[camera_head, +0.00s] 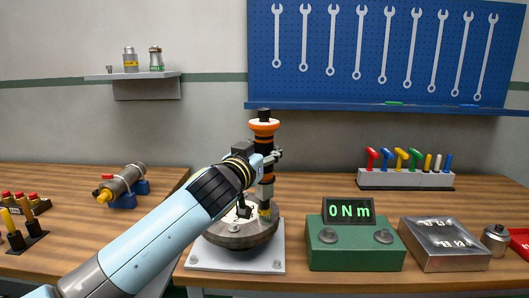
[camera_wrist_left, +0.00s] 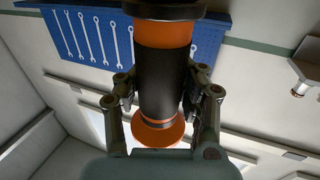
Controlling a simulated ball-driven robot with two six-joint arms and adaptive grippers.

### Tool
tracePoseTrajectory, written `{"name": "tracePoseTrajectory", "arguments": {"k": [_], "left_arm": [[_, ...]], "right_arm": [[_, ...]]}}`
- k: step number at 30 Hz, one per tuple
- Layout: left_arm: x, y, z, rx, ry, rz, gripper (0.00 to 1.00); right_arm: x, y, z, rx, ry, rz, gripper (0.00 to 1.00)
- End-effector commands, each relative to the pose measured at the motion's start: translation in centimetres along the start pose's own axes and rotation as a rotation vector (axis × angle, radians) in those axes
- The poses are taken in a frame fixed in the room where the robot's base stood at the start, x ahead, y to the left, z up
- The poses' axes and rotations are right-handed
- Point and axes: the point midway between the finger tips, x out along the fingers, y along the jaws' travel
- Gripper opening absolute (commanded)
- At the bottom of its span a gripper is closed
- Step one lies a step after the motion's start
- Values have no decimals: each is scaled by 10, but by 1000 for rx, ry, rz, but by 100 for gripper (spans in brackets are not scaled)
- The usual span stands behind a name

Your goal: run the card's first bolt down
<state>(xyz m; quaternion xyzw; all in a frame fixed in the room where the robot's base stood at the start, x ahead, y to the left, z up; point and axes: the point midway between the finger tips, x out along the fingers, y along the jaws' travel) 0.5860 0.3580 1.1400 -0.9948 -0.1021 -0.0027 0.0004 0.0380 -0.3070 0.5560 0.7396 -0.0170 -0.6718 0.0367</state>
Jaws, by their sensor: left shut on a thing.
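My left gripper (camera_head: 266,160) is shut on an upright black and orange power tool (camera_head: 264,129). In the left wrist view the fingers (camera_wrist_left: 164,95) close on both sides of the tool's black body (camera_wrist_left: 162,70). The tool's lower end, with a yellow band, stands over the right part of a round grey flange (camera_head: 240,238). I cannot tell whether its tip sits on a bolt. The flange rests on a pale square plate (camera_head: 270,266). A green box (camera_head: 356,256) carries a display (camera_head: 348,211) reading 0 Nm. My right gripper is not in view.
A rack of coloured-handle tools (camera_head: 405,180) stands behind. A clamped pipe (camera_head: 124,182) lies at left. Wood between is free.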

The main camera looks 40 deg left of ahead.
Motion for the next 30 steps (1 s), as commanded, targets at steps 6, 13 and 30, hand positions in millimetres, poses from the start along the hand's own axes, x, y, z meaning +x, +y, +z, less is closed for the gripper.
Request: {"name": "tracePoseTrajectory", "arguments": {"k": [6,13,30], "left_arm": [[0,0,1,-2,-3,0,0],[0,0,3,-2,-5,-1,0],[-1,-1,7,-5,-13,-2,0]], "right_arm": [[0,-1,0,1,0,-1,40],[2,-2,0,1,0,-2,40],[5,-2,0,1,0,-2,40]]}}
